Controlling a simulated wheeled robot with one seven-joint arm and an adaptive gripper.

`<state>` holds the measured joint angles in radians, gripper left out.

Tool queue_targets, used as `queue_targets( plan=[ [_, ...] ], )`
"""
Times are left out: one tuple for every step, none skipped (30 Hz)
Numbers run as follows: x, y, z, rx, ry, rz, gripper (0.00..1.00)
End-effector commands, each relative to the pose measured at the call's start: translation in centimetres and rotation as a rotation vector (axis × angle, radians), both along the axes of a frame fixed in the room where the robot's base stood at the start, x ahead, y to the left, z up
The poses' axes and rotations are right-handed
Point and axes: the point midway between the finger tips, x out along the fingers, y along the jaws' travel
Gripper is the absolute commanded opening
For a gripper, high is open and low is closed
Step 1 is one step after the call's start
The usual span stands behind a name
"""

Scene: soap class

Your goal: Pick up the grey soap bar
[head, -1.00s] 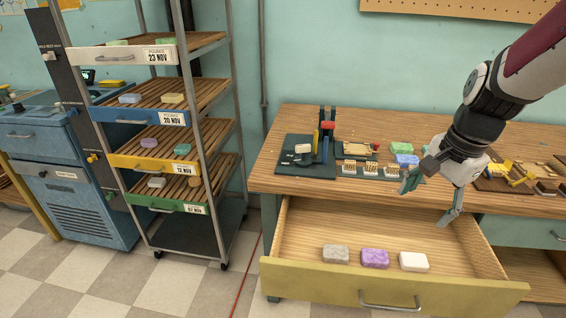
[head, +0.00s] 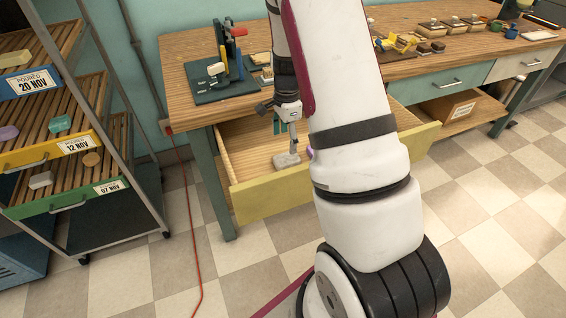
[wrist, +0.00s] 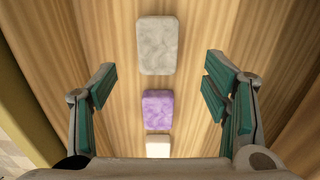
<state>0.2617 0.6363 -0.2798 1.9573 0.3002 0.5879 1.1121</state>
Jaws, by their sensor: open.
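The grey soap bar (wrist: 157,46) lies flat on the bottom of the open drawer (head: 240,150). In the wrist view it is at the top middle, ahead of and between the lines of the two fingers. My gripper (wrist: 158,88) is open and empty, with teal pads to either side. In the head view the gripper (head: 284,128) points down into the drawer, just above the grey soap bar (head: 286,160). My arm hides much of the drawer there.
A purple bar (wrist: 157,109) and a white bar (wrist: 158,145) lie in line with the grey one, nearer the gripper's base. The drawer's yellow front (head: 262,197) and wooden sides bound the space. A soap rack (head: 75,150) stands at left.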

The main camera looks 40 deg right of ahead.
Motion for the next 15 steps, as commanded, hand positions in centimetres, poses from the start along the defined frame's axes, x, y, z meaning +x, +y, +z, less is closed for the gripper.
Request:
queue_targets(
  plan=[
    [0.0,0.0,-1.0,0.001,0.003,-0.001,0.69],
    [0.0,0.0,-1.4,0.001,0.003,-0.001,0.69],
    [0.0,0.0,-1.9,0.001,0.002,0.000,0.69],
    [0.0,0.0,-2.1,0.001,0.002,0.000,0.69],
    [0.0,0.0,-2.3,0.001,0.002,0.001,0.69],
    [0.0,0.0,-2.5,0.000,0.001,0.001,0.69],
    [0.0,0.0,-2.6,0.000,0.001,0.001,0.69],
    [0.0,0.0,-2.7,0.000,0.000,0.001,0.69],
    [0.0,0.0,-2.9,0.000,0.000,0.001,0.69],
    [-0.1,0.0,-3.0,0.000,0.000,0.001,0.69],
    [-0.1,0.0,-3.2,0.000,0.001,0.001,0.69],
    [-0.2,-0.1,-3.5,0.000,0.001,0.001,0.69],
    [-0.2,-0.1,-3.8,0.001,0.002,0.001,0.69],
    [-0.2,-0.1,-4.2,0.002,0.003,0.001,0.69],
    [-0.3,-0.1,-4.8,0.002,0.003,0.001,0.69]
  ],
)
